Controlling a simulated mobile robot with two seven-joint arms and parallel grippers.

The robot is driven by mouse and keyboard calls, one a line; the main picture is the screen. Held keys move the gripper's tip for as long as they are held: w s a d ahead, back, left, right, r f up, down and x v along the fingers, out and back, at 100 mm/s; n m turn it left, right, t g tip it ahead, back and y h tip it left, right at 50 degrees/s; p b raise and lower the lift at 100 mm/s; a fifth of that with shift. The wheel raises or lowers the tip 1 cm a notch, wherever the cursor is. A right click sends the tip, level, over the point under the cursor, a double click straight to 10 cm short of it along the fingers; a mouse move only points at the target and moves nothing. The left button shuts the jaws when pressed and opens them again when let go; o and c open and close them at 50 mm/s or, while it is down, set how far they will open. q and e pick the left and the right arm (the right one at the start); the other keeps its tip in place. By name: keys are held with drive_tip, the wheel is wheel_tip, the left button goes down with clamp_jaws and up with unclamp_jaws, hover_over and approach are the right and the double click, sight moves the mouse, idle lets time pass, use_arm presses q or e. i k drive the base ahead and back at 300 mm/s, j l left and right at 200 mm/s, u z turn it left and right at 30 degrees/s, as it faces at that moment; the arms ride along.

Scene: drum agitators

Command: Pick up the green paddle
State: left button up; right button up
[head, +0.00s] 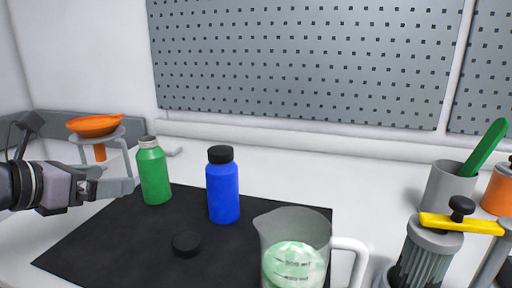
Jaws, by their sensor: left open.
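The green paddle (486,147) stands tilted to the upper right in a grey cup (446,190) at the right side of the table. Its lower part is hidden inside the cup. My left gripper (131,187) is at the far left, beside the green bottle, with nothing seen between its fingers. It is open and far from the paddle. My right gripper is not in the head view.
A green bottle (154,174), a blue bottle (223,188) and a black cap (187,244) are on the black mat (110,240). A measuring jug (295,250) stands in front. An orange funnel (95,124) sits on a stand. A yellow-topped grey device (430,255) is near the cup.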

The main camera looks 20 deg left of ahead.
sight(498, 130)
drive_tip(key=k+j, duration=0.15)
drive_tip(key=k, duration=0.85)
